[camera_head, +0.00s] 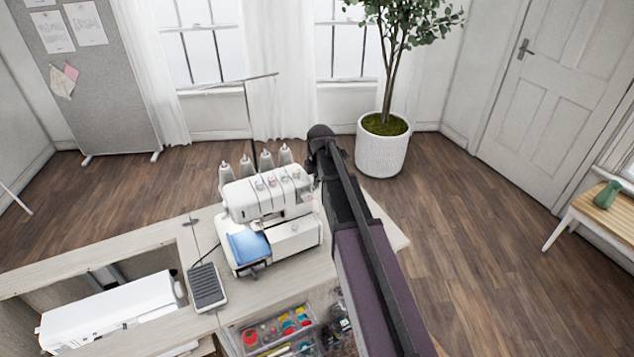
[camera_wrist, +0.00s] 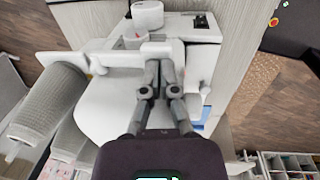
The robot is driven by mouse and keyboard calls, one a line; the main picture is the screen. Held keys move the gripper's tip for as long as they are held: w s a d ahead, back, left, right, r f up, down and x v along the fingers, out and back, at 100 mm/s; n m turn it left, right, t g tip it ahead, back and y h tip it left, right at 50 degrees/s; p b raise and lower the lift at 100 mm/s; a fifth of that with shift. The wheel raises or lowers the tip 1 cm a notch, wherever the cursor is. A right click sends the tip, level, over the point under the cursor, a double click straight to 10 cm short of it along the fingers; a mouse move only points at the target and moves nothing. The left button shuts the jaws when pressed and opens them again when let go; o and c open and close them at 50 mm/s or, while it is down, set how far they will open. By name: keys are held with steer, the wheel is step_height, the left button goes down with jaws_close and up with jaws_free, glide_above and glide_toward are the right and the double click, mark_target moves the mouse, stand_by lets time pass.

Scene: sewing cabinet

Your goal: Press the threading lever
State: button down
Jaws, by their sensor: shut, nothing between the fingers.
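The white serger (camera_head: 265,205) stands on the cabinet top, with several thread cones behind it. It fills the middle of the wrist view (camera_wrist: 105,112). My arm reaches along its right side and hides that side in the head view. In the wrist view my gripper (camera_wrist: 160,62) is shut and empty, its fingertips over the serger next to a small white block-shaped part (camera_wrist: 155,48). I cannot tell whether they touch it. A white round knob (camera_wrist: 147,15) lies just beyond. I cannot tell for sure which part is the threading lever.
A grey foot pedal (camera_head: 207,287) lies left of the serger. A white sewing machine (camera_head: 110,310) sits in the cabinet's recess. A clear organizer (camera_head: 275,330) is below the front edge. Thread cones (camera_wrist: 42,100) stand close on the left in the wrist view. A potted tree (camera_head: 383,150) stands behind.

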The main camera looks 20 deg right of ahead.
steer(key=shift+r, duration=0.15)
step_height(320, 180, up, 14)
steer(key=p, duration=1.4)
steer(key=shift+w, duration=0.1)
stand_by(0.4)
steer(key=shift+w+d+g, duration=0.15)
steer(key=shift+d+g, duration=0.05)
steer(key=shift+g, duration=0.4)
steer(key=shift+f, duration=0.3)
step_height(320, 180, down, 14)
steer(key=b, duration=1.4)
steer(key=shift+r, duration=0.2)
